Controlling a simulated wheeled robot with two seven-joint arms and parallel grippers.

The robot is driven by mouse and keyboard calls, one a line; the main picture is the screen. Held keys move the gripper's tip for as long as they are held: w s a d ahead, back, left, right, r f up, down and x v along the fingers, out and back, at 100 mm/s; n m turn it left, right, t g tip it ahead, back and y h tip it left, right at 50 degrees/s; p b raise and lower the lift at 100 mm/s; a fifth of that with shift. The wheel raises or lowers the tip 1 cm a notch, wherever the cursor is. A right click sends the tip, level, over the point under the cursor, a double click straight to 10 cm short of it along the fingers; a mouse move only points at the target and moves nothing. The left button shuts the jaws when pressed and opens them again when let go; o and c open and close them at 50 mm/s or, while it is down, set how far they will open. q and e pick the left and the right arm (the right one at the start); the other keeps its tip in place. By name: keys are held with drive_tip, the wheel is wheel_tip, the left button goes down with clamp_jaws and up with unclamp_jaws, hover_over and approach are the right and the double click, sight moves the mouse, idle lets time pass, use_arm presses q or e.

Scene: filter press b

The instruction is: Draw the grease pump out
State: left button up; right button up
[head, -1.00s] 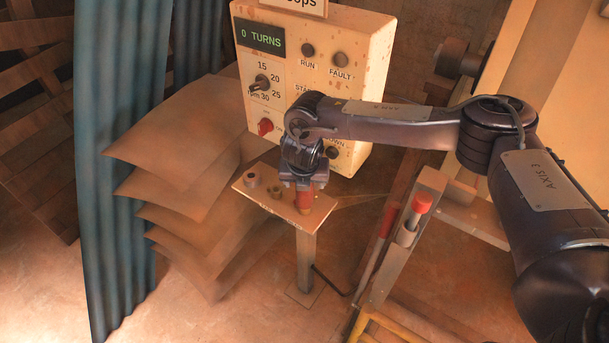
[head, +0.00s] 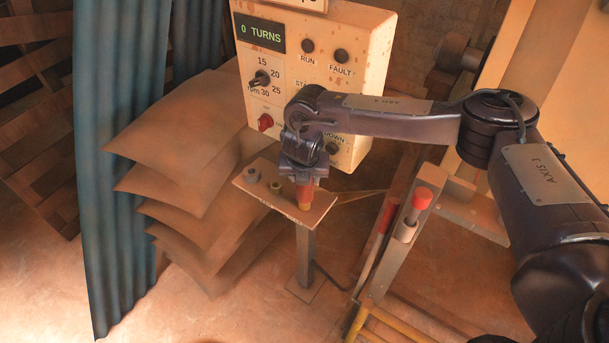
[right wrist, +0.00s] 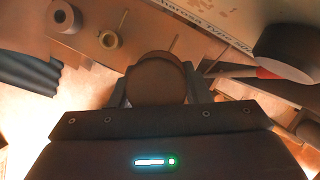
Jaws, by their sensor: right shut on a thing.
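My right gripper (head: 304,179) is shut on a red cylinder with a brass-coloured lower end, which I take to be the grease pump (head: 304,196). It stands upright at the right part of a small shelf (head: 322,204) on a post. I cannot tell whether its lower end is seated in the shelf or just above it. In the right wrist view, the pump's dark round top (right wrist: 157,80) sits between the fingers. My left gripper is not in view.
A grey ring-shaped piece (head: 252,176) and a brass one (head: 275,187) sit on the shelf's left part. A control panel (head: 318,90) reading "0 TURNS" stands behind. Brown sheets (head: 170,140) are stacked to the left. A red-topped cylinder (head: 422,197) sits in a frame to the right.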

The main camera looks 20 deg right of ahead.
drive_tip(key=shift+r+p, duration=1.5)
drive_tip(key=shift+r, duration=0.75)
drive_tip(key=shift+r+p, duration=1)
drive_tip(key=shift+r, duration=0.35)
